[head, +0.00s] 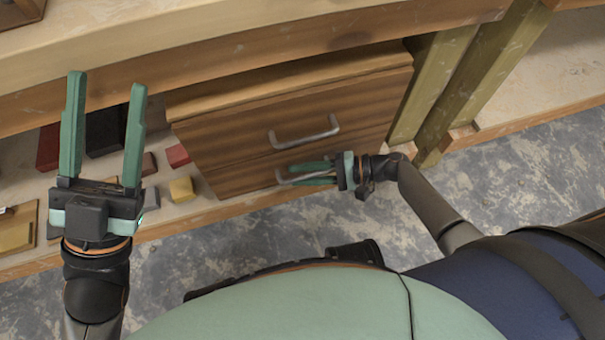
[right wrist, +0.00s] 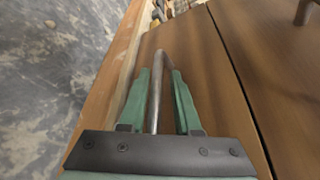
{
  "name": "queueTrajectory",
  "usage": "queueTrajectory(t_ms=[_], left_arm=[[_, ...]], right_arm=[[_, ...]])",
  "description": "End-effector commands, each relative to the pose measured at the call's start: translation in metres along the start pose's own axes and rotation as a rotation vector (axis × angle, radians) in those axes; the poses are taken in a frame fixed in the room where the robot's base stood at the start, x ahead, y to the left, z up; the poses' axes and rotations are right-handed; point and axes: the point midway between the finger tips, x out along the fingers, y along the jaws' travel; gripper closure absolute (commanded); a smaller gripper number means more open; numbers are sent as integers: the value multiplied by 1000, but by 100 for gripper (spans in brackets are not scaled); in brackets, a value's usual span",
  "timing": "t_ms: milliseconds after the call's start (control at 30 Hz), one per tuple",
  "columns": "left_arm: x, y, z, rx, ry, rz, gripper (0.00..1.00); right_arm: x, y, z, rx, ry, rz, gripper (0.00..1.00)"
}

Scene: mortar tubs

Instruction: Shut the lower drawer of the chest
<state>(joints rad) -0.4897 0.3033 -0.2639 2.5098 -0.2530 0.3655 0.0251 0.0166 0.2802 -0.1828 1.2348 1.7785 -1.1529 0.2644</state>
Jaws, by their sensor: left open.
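The wooden chest (head: 240,106) stands on the shelf under the bench. Its upper drawer (head: 226,143) and lower drawer (head: 232,183) each carry a metal bar handle. The lower drawer front looks about level with the upper one; a dark seam runs between them, and no drawer inside shows. My right gripper (head: 308,174) is at the lower handle (head: 284,178). In the right wrist view its fingers (right wrist: 160,85) stand on either side of the lower handle (right wrist: 155,88); whether they clamp it is unclear. My left gripper (head: 104,90) is open and empty, left of the chest.
Red, dark and yellow blocks (head: 182,189) lie on the shelf left of the chest. A wooden bench leg (head: 432,85) stands close to the chest's right side. The bench edge (head: 250,45) overhangs above. The grey floor (head: 530,170) in front is clear to the right.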

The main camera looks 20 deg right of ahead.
Motion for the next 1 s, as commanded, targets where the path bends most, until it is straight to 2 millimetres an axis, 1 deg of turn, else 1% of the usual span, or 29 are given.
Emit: queueTrajectory(t_ms=[33, 100, 367, 467, 567, 800, 900, 1000], left_arm=[[0, 0, 0, 0, 0, 0, 46], [0, 0, 0, 0, 0, 0, 46], [0, 0, -1, -1, 0, 0, 46], [2, -1, -2, -2, 1, 0, 46], [6, -3, -6, -4, 2, -2, 46], [14, -10, -17, -17, 9, -10, 46], [17, -12, -20, -17, 13, -12, 46], [18, -14, -22, -17, 16, -12, 46]], right_arm=[[0, 0, 0, 0, -1, -1, 60], [0, 0, 1, 1, -2, -1, 55], [0, -1, 2, 0, -5, -2, 55], [-7, -1, 2, 1, -4, 0, 55], [-22, -2, 2, 2, -2, 1, 55], [-75, -1, 2, 3, -1, 3, 55], [-94, 0, 2, 4, -2, 4, 55], [-110, 0, 1, 3, -3, 3, 55]])
